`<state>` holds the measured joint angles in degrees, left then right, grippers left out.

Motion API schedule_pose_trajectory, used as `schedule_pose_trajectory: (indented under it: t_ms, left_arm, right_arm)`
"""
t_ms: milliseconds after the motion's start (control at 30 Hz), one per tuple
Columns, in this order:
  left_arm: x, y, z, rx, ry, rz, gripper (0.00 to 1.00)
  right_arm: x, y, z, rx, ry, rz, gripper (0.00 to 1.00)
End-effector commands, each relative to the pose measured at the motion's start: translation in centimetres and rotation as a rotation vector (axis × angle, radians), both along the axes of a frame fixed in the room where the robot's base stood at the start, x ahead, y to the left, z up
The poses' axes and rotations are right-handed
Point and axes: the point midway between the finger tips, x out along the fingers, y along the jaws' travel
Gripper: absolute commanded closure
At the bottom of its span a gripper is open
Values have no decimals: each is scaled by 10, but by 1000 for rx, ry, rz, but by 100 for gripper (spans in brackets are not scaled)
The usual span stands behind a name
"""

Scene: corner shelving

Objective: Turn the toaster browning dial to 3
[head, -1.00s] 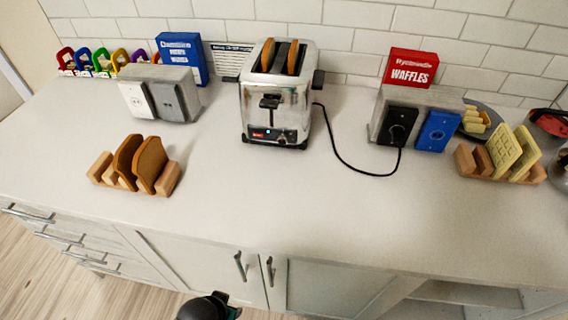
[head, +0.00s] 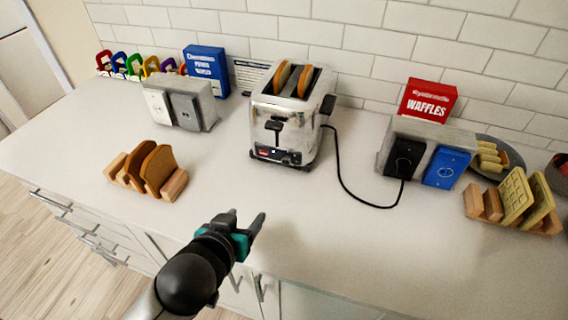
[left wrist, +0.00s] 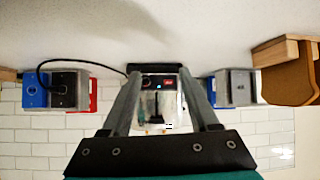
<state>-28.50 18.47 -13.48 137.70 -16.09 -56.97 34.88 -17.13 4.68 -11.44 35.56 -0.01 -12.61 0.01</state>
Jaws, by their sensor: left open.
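The chrome toaster (head: 290,112) stands at the back of the counter with two slices of bread in its slots. Its front faces me, with a lever and a small lit panel low down. The browning dial (head: 296,158) is at the right of that panel, too small to read its setting. My left gripper (head: 244,221) is open and empty, over the counter's front edge, in front of the toaster and apart from it. In the left wrist view the toaster (left wrist: 157,108) appears upside down between the open fingers (left wrist: 159,84). My right gripper is not in view.
A wooden rack (head: 174,184) with bread slices stands at left, and another (head: 484,206) with waffles at right. Outlet boxes (head: 208,108) and (head: 430,128) flank the toaster. A black cord (head: 346,182) runs right from the toaster. The counter before the toaster is clear.

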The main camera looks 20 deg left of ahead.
Motion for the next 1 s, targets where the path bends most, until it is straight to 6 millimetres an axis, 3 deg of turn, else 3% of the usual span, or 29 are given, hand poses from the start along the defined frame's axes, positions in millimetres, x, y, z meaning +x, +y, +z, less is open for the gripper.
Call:
schedule_pose_trajectory:
  t_ms: [200,333,567,1000]
  left_arm:
    - [26,-15,34,-102,-213,-30,39]
    - [31,-19,39,-125,-246,-39,39]
    - [49,-20,32,-128,-248,-39,39]
    - [108,-23,7,-125,-246,-39,39]
  right_arm:
    - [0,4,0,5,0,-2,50]
    - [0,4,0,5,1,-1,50]
    - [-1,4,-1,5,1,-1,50]
    - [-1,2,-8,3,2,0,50]
